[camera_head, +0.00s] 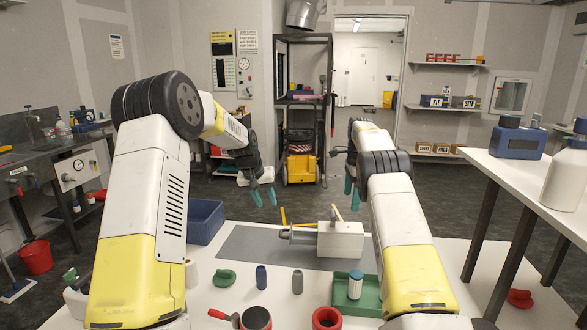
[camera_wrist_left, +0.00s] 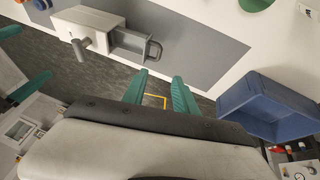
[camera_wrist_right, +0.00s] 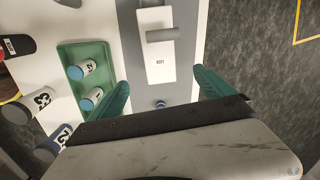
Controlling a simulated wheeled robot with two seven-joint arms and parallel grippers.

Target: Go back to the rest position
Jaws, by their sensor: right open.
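My left gripper (camera_head: 263,197) is open and empty, held in the air beyond the far edge of the table. Its two teal fingers stand apart with only floor between them in the left wrist view (camera_wrist_left: 158,92). My right gripper (camera_head: 352,188) is also in the air, above and behind the white box; its forearm partly hides it. In the right wrist view (camera_wrist_right: 162,88) its fingers are wide apart with nothing between them. The white box (camera_head: 341,242) with a grey handle on top stands on the grey mat (camera_head: 240,250). Its drawer (camera_wrist_left: 131,43) sticks out on one side.
A blue bin (camera_head: 205,218) stands at the table's far left. A green tray (camera_head: 371,298) with white, blue-capped containers is at the front right. Red cups and small bottles stand along the front. A side table (camera_head: 545,190) is at right; open floor lies beyond the table.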

